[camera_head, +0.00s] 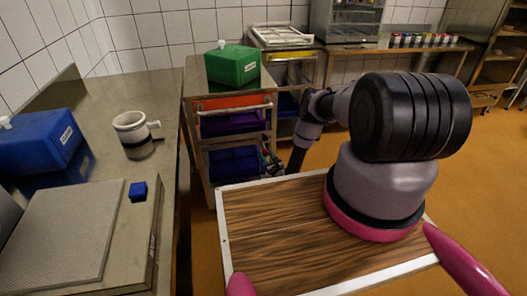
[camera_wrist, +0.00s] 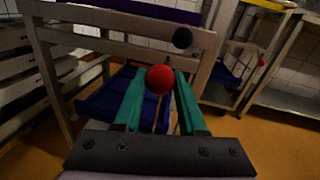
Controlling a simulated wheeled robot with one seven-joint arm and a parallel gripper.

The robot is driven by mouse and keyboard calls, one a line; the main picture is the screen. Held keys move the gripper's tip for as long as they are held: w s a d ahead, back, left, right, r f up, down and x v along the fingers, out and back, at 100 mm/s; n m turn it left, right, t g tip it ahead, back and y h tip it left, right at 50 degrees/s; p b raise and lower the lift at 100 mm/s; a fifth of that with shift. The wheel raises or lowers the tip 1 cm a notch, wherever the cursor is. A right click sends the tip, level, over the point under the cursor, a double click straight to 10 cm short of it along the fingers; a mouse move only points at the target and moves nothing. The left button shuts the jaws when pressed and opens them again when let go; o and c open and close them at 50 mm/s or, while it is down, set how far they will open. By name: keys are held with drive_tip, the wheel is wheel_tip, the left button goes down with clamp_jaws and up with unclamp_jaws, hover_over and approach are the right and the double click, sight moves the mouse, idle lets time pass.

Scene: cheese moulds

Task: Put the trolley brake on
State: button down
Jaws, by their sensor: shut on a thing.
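The trolley (camera_head: 188,132) is a metal-framed cart with an orange top front and purple and blue bins, standing past the counter's right end. Its frame also fills much of the wrist view (camera_wrist: 105,47). A red ball knob (camera_wrist: 159,79) shows there at the tips of my gripper (camera_wrist: 165,88). The two teal fingers are shut on the knob, which looks like the brake lever's end. The lever's shaft is mostly hidden. In the head view my gripper (camera_head: 270,160) is low at the trolley's right side, small and partly hidden.
A green box (camera_head: 232,66) sits on the trolley top. A black round knob (camera_wrist: 182,39) is beyond the red one. Open orange floor lies right.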

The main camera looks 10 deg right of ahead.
drive_tip(key=shift+w+a+f, duration=0.1)
drive_tip(key=shift+f, duration=1.9)
drive_tip(key=c, duration=0.5)
unclamp_jaws()
drive_tip(key=s+d, duration=0.1)
drive_tip(key=s, duration=0.9)
drive_tip(key=shift+s+d, duration=0.3)
drive_tip(key=shift+d, duration=0.1)
